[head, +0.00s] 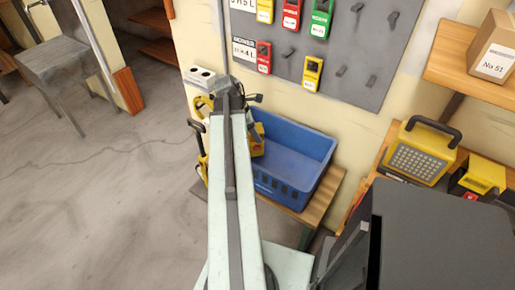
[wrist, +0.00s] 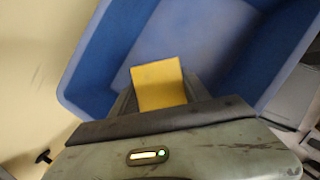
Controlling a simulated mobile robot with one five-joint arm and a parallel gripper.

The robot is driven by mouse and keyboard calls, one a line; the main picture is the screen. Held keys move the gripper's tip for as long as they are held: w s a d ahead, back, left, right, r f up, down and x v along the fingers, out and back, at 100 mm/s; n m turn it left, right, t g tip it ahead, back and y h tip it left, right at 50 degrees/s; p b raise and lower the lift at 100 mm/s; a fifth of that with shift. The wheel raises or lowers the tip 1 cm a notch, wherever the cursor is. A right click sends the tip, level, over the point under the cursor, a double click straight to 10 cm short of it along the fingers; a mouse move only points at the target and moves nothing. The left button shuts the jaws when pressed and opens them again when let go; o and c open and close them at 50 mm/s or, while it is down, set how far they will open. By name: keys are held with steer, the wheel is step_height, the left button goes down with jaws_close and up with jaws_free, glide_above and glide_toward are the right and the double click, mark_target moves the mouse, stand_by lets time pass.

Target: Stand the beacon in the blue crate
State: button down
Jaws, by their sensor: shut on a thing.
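The blue crate (head: 312,150) stands on a wooden bench against the wall, and its inside looks empty where I can see it. In the wrist view the blue crate (wrist: 88,72) fills much of the picture beyond my gripper (wrist: 158,92). My gripper is shut on a yellow block-like thing, taken as the beacon (wrist: 158,84); only one plain yellow face shows there. In the head view the yellow beacon (head: 257,140) shows at the crate's left end, partly hidden behind my arm. I cannot tell whether its base touches the crate floor.
A grey pegboard (head: 330,50) with coloured tagged items hangs above the crate. A yellow work lamp (head: 421,152) and another yellow device (head: 482,176) sit on a shelf at right. A cardboard box (head: 493,48) is above them. The floor at left is mostly clear.

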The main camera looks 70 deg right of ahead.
steer(key=shift+f, duration=0.3)
step_height(320, 180, down, 4)
steer(key=b, duration=0.3)
steer(key=shift+r+b, duration=0.1)
steer(key=shift+b, duration=0.2)
steer(key=shift+r, duration=0.2)
steer(key=shift+f, duration=0.15)
steer(key=c, duration=0.5)
jaws_free()
steer(key=shift+r+p, duration=0.35)
steer(key=shift+p, duration=0.05)
steer(key=p+v, duration=1)
steer(key=v, duration=0.1)
steer(key=shift+w+a+r+p, duration=0.1)
steer(key=shift+w+r+p, duration=0.05)
steer(key=shift+r+p, duration=0.15)
